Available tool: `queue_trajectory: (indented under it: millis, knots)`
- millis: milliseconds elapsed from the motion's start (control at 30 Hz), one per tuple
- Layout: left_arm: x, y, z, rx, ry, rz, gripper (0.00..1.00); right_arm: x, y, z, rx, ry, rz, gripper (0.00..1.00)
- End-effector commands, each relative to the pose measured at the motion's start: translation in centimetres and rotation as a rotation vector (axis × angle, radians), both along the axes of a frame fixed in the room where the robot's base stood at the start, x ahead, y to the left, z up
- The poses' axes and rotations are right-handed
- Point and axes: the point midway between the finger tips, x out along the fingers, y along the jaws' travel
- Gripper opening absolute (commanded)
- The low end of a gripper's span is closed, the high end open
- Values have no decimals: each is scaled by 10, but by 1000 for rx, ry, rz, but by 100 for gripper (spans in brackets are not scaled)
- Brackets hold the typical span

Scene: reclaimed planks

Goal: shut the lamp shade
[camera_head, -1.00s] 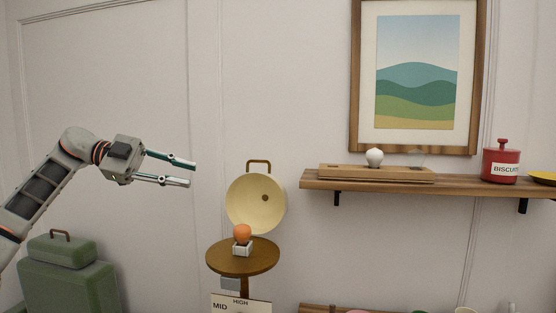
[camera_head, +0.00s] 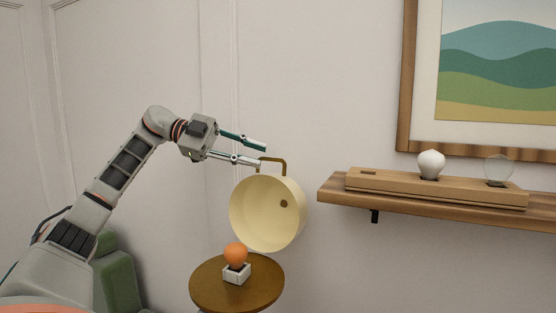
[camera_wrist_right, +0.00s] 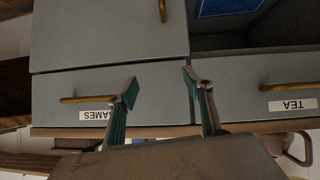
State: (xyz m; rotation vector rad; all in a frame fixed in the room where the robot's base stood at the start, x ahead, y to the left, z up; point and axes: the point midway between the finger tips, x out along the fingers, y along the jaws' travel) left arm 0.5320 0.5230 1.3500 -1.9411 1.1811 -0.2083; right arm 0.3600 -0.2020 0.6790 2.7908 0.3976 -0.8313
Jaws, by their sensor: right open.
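The cream lamp shade (camera_head: 258,212) is tipped up and back, its hollow inside facing me. A brown loop handle (camera_head: 273,160) stands at its top. The orange bulb (camera_head: 235,255) is uncovered in a white socket (camera_head: 237,273) on a round wooden stand (camera_head: 210,290), in front of and below the shade. My left gripper (camera_head: 263,154) is open and empty, fingers pointing right. Its lower fingertip is by the handle's left end; I cannot tell if they touch. My right gripper (camera_wrist_right: 160,80) is open and empty before grey drawers.
A wooden wall shelf (camera_head: 330,195) to the right of the shade carries a wooden block (camera_head: 400,187) with a white bulb (camera_head: 431,163) and a clear bulb (camera_head: 498,169). A framed picture (camera_head: 405,100) hangs above. A green case (camera_head: 115,270) stands behind my left arm.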

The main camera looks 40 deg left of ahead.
Motion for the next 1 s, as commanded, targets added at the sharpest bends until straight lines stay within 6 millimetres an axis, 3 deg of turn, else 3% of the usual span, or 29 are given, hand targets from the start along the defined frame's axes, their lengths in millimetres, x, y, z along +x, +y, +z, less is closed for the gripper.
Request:
queue_trajectory:
  millis: [300,733,833,1000]
  knots:
    - [25,-37,-12,-1,1,-3,23,1,0,3,0,-3,1,51]
    - [30,-44,-15,-1,1,0,23,3,0,5,1,-6,0,51]
    - [30,-44,-15,-1,1,0,0,3,0,5,1,-6,0,51]
    - [30,-44,-15,-1,1,0,0,3,0,5,1,-6,0,51]
